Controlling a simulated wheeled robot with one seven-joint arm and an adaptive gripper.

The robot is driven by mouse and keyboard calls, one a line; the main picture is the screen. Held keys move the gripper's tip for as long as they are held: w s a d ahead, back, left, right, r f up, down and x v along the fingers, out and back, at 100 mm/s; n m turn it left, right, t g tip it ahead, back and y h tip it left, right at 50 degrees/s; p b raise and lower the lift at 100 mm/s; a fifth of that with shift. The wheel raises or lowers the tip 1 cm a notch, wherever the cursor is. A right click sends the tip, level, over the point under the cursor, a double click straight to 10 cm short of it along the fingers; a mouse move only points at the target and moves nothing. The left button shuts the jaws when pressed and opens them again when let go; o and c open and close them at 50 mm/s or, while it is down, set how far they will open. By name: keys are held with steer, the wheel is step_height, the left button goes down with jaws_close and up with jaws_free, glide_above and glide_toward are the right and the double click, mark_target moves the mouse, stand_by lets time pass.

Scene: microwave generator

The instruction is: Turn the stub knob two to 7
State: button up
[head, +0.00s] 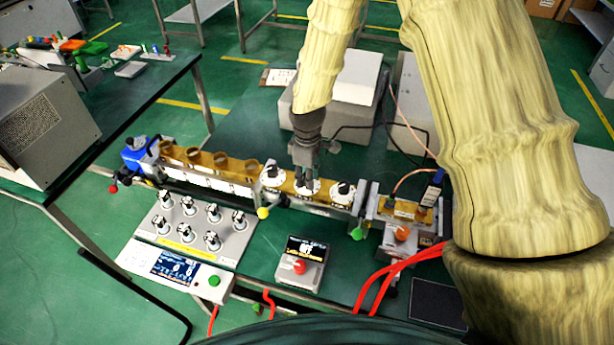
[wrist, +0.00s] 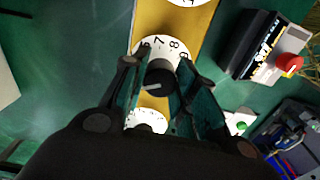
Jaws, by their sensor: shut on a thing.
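Three stub knobs with white dials sit in a row on the brass bar (head: 324,197). The middle one is stub knob two (head: 307,189), partly hidden by my gripper (head: 304,176). In the wrist view, its black cap (wrist: 159,80) lies between the fingers of my gripper (wrist: 163,82), which are shut on it. Its white dial (wrist: 162,45) shows a 7 and an 8 above the cap. A pale pointer line on the cap points left and slightly down; the number it meets is hidden or unreadable.
The left knob (head: 272,176) and right knob (head: 342,191) stand close on either side. A panel of several black-and-white knobs (head: 197,226) and a small display box with a red button (head: 299,266) stand in front. Red cables (head: 391,268) run at the right.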

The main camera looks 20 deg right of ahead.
steer(key=m, duration=0.4)
steer(key=shift+m, duration=0.4)
steer(key=m, duration=1)
steer(key=shift+m, duration=0.4)
steer(key=m, duration=0.4)
steer(key=shift+m+p, duration=0.3)
steer(key=shift+p, duration=0.1)
steer(key=o, duration=1)
step_height(320, 180, up, 12)
